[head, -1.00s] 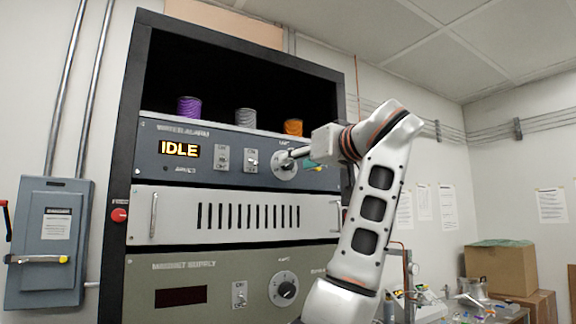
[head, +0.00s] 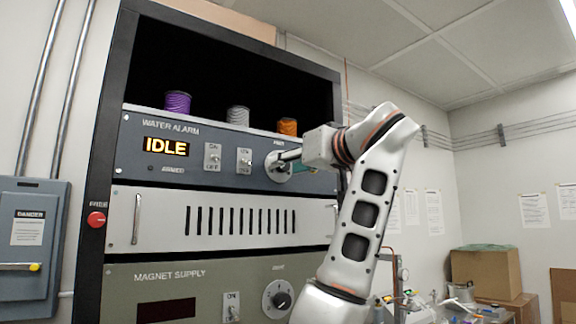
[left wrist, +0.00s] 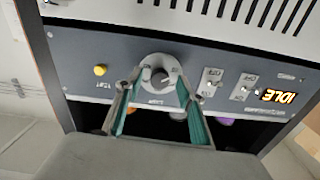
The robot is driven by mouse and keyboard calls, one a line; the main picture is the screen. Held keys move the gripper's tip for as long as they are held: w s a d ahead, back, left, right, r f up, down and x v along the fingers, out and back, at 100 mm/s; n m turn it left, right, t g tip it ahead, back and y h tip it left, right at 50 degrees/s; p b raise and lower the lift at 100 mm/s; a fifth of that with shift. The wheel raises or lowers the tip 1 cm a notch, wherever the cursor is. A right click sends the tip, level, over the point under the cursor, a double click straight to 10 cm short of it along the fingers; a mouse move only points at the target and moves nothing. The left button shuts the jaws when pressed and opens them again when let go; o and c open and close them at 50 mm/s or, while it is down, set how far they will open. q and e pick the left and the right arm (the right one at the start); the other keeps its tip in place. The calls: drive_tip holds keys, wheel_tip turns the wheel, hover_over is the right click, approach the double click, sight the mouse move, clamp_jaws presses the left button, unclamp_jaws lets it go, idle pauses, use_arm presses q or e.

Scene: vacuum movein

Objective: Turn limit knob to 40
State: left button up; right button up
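The knob (head: 278,167) sits at the right of the blue-grey WATER ALARM panel (head: 220,181), with a pale round dial. In the left wrist view the knob (left wrist: 160,77) has a dark centre; that view is upside down. Its scale and setting are too small to read. My left gripper (head: 284,163) is at the knob, partly covering it. In the left wrist view the gripper's two fingers (left wrist: 155,86) are apart, one on each side of the dial; I cannot tell whether they touch it. My right gripper is not in view.
The panel display (head: 166,147) reads IDLE, with two toggle switches (head: 213,156) (head: 244,161) beside it. A yellow button (left wrist: 100,70) is on the knob's other side. Purple, grey and orange spools (head: 178,102) (head: 238,115) (head: 287,126) stand above. A MAGNET SUPPLY knob (head: 278,298) is below.

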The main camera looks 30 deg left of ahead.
use_arm(q)
clamp_jaws()
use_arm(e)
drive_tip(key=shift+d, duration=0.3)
